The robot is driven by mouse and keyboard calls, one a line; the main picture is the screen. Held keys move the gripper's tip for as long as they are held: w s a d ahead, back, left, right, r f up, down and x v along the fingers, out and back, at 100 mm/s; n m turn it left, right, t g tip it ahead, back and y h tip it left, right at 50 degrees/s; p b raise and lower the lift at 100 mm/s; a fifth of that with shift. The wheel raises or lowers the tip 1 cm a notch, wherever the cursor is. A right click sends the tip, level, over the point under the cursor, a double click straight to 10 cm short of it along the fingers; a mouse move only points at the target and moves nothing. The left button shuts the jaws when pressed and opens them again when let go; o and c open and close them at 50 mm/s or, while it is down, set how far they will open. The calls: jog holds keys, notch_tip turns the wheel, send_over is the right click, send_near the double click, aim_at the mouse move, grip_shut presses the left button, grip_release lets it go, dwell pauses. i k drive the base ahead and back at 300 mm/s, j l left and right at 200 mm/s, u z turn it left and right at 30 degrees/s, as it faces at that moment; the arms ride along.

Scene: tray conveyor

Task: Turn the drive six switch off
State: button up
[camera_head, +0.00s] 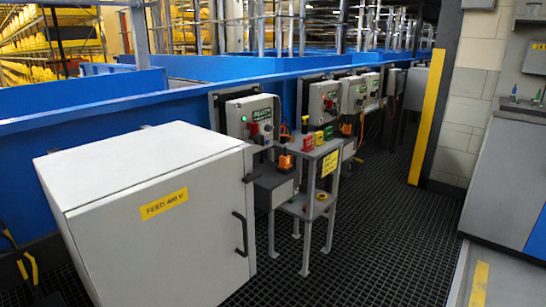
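Several grey control boxes are mounted in a row along the blue conveyor side, each with a small green label. The nearest box (239,108) has a green light and a red switch (254,129). A second box (315,99) also carries red parts on its front. Further boxes (355,91) stand close behind it. The labels are too small to read, so I cannot tell which box is drive six or how its switch is set. My gripper is not in view.
A large grey cabinet marked FEED 400 V (150,225) fills the left foreground. A small grey stand (307,210) with red, yellow and orange items stands before the boxes. The dark grated floor (370,240) is clear to its right. A yellow-edged post (428,115) stands beyond.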

aim_at(333, 111)
jog(key=i+l, duration=0.3)
jog(key=l, duration=0.2)
jog(key=i+l, duration=0.35)
jog(key=l, duration=0.15)
jog(key=i+l, duration=0.3)
jog(key=l, duration=0.2)
jog(key=i+l, duration=0.65)
jog(key=l, duration=0.3)
jog(key=i+l+z, duration=0.2)
jog(key=i+z, duration=0.55)
jog(key=i, duration=0.2)
jog(key=l, duration=0.05)
